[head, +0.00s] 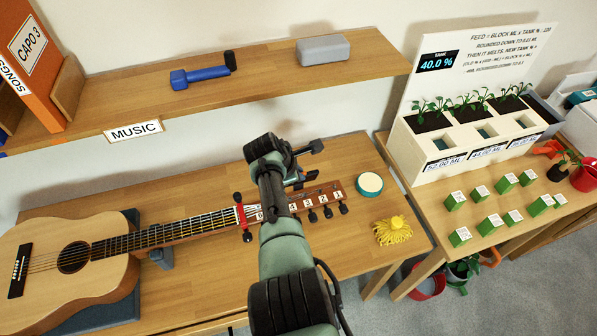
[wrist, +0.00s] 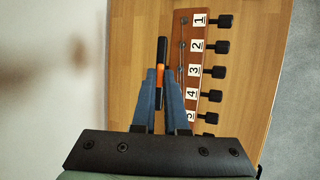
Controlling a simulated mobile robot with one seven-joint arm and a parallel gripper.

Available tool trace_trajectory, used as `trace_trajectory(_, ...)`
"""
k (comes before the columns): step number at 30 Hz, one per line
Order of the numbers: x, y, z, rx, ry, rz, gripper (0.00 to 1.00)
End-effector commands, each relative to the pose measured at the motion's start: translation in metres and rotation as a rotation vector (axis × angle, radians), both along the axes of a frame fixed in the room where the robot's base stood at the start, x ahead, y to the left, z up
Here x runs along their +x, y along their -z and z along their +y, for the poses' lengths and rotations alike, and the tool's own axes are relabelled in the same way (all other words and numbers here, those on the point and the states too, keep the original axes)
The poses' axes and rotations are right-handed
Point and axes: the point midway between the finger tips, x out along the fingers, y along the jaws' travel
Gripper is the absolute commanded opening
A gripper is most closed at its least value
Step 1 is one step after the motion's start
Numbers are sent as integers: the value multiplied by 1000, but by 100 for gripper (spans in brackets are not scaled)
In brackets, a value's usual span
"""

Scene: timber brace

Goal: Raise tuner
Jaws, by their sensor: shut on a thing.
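My gripper (wrist: 160,78) is shut on a slim black thing with an orange band (wrist: 161,72), seen nearly edge-on between the blue fingers in the wrist view. It appears to be the tuner; its full shape is hidden. The guitar (head: 105,250) lies at the left of the table in the head view. Its headstock (wrist: 190,60) has numbered white labels and black pegs, and is just right of my fingers in the wrist view. My arm covers part of the headstock in the head view. I cannot tell whether the held thing touches the headstock.
A red capo (head: 241,215) is on the neck. A round teal-rimmed tin (head: 369,184) and a yellow tasselled thing (head: 393,230) lie to the right. The shelf (head: 130,105) above holds a blue tool (head: 200,74) and a grey block (head: 322,49). A planter table stands right.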

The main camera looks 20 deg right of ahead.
Motion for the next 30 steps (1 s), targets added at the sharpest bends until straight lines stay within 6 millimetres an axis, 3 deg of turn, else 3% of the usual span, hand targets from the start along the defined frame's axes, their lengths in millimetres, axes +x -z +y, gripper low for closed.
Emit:
trace_trajectory(1,5,-6,0,-1,-2,-15,0)
trace_trajectory(2,5,-6,0,-1,-2,-15,13)
trace_trajectory(4,5,-5,0,-1,-1,-15,24)
trace_trajectory(16,0,-8,2,-1,-1,-6,24)
trace_trajectory(30,-19,-56,23,-1,-1,-10,24)
